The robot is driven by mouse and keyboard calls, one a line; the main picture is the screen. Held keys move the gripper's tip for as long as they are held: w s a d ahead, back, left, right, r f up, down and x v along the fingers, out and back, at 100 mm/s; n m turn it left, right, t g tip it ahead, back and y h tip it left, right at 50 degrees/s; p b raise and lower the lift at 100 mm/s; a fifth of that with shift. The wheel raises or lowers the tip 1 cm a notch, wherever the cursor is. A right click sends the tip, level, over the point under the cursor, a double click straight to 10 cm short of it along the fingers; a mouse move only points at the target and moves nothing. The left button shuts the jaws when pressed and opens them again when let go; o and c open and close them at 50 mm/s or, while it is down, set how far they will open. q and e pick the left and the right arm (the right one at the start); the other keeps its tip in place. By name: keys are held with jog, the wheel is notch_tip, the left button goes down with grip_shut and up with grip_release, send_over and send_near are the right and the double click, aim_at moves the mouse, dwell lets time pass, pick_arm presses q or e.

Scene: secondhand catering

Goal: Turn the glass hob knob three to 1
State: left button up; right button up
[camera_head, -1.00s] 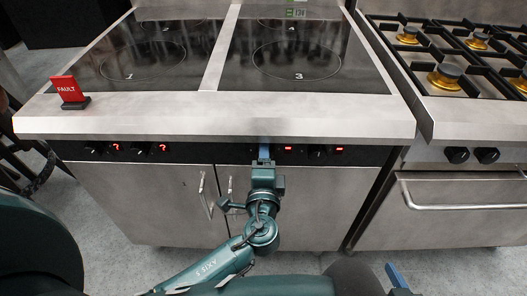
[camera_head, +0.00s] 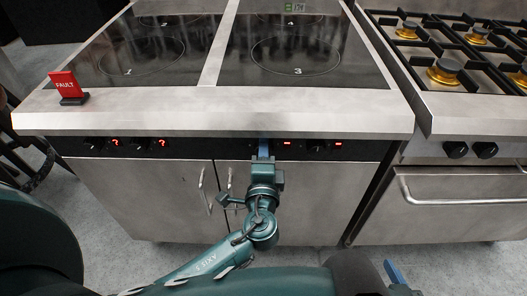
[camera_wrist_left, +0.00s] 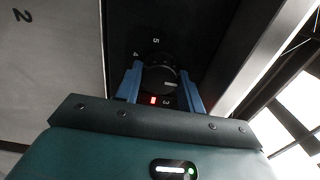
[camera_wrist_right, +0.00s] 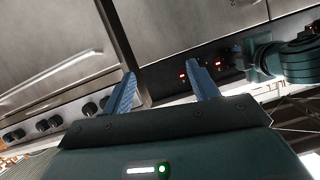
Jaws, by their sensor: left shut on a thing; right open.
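The glass hob has a black top with a zone marked 3 (camera_head: 298,71) at the front right. Its knobs sit on the black front strip. My left gripper (camera_head: 264,152) is at that strip, left of a red dash display (camera_head: 287,143). In the left wrist view, its blue fingers are shut on a round dark knob (camera_wrist_left: 157,80), one on each side. A pale mark on the knob points right in that picture. Small numerals stand around it, and a red light shows beside it. My right gripper (camera_wrist_right: 162,84) is open and empty, low at the right in the head view.
Another knob (camera_head: 316,146) and dash display (camera_head: 338,143) are just right of my left gripper. A red FAULT sign (camera_head: 66,86) stands on the hob's left front. A gas range (camera_head: 460,165) stands to the right. Cabinet handles (camera_head: 205,190) are below.

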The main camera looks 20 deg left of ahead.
jog(key=shift+r, duration=0.15)
pick_arm(q)
jog(key=m+p, duration=0.6)
jog(key=m, duration=0.3)
jog(key=shift+r, duration=0.1)
pick_arm(e)
jog(key=shift+w+a+r+n+g, duration=0.35)
jog(key=shift+a+r+g, duration=0.15)
jog(key=shift+r, duration=0.15)
pick_arm(q)
jog(key=shift+m, duration=0.4)
pick_arm(e)
jog(key=shift+d, duration=0.1)
jog(key=shift+s+f, duration=0.1)
pick_arm(q)
jog(key=o, duration=1)
jog(key=shift+c, duration=0.2)
